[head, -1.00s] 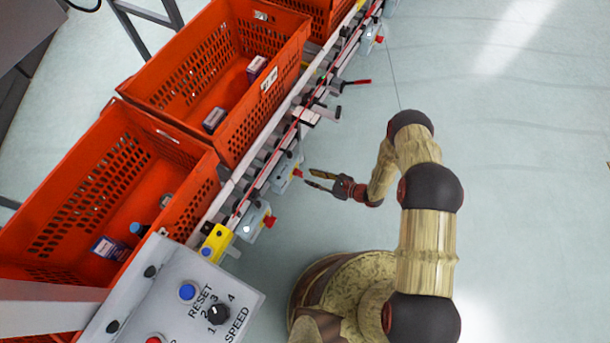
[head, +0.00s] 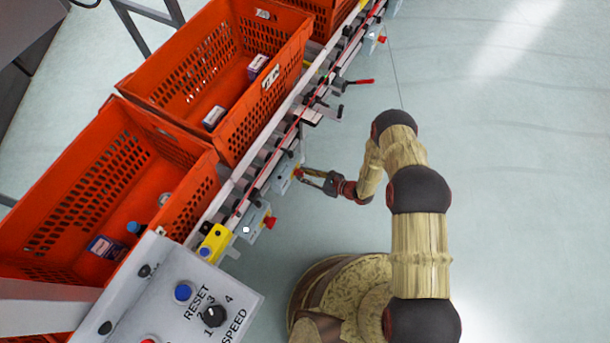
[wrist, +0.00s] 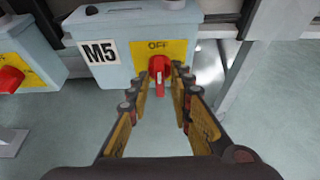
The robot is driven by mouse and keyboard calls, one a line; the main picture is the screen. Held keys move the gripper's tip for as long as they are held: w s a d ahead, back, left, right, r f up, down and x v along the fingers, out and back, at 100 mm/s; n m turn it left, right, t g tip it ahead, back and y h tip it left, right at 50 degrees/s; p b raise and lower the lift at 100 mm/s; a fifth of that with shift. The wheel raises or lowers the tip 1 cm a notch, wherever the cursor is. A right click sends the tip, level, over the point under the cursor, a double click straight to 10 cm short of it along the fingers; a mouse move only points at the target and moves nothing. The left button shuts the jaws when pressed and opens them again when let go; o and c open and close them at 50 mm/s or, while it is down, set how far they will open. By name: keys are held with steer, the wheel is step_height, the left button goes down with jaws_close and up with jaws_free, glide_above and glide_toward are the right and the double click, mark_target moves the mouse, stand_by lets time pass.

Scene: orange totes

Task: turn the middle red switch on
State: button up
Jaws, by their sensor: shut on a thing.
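The middle red switch (wrist: 159,70) is a red rotary handle on a yellow plate marked OFF, on the grey box labelled M5 (wrist: 111,62) in the wrist view. Its handle points straight down in that view. My gripper (wrist: 166,80) has one finger on each side of the handle, and its tips are close against it. In the head view my gripper (head: 303,175) reaches the grey switch box (head: 284,174) on the conveyor's side. The switch itself is mostly hidden there by the fingertips.
Another grey box with a red switch (wrist: 9,79) is at the left in the wrist view. A metal post (wrist: 234,75) stands to the right of M5. Orange totes (head: 217,88) sit on the conveyor. A control panel (head: 183,318) is at the lower left; open floor (head: 510,150) lies right.

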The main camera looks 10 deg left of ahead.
jaws_close()
steer(key=shift+w, duration=0.1)
stand_by(0.3)
steer(key=shift+w+f+m+g+y, duration=0.15)
steer(key=shift+m+g+y, duration=0.75)
steer(key=shift+m, duration=1.25)
steer(key=shift+w+m+g+y, duration=0.1)
steer(key=shift+m+g+y, duration=0.8)
steer(key=shift+m, duration=1.3)
steer(key=shift+w+f+m+g+y, duration=0.15)
steer(key=shift+m+g+y, duration=0.7)
steer(key=shift+m, duration=1.3)
steer(key=shift+w+a+r, duration=0.1)
steer(key=shift+r, duration=0.05)
steer(key=shift+o, duration=2.3)
jaws_free()
steer(key=shift+a, duration=0.1)
steer(key=shift+s+d+f+m, duration=0.2)
steer(key=shift+d+m, duration=0.1)
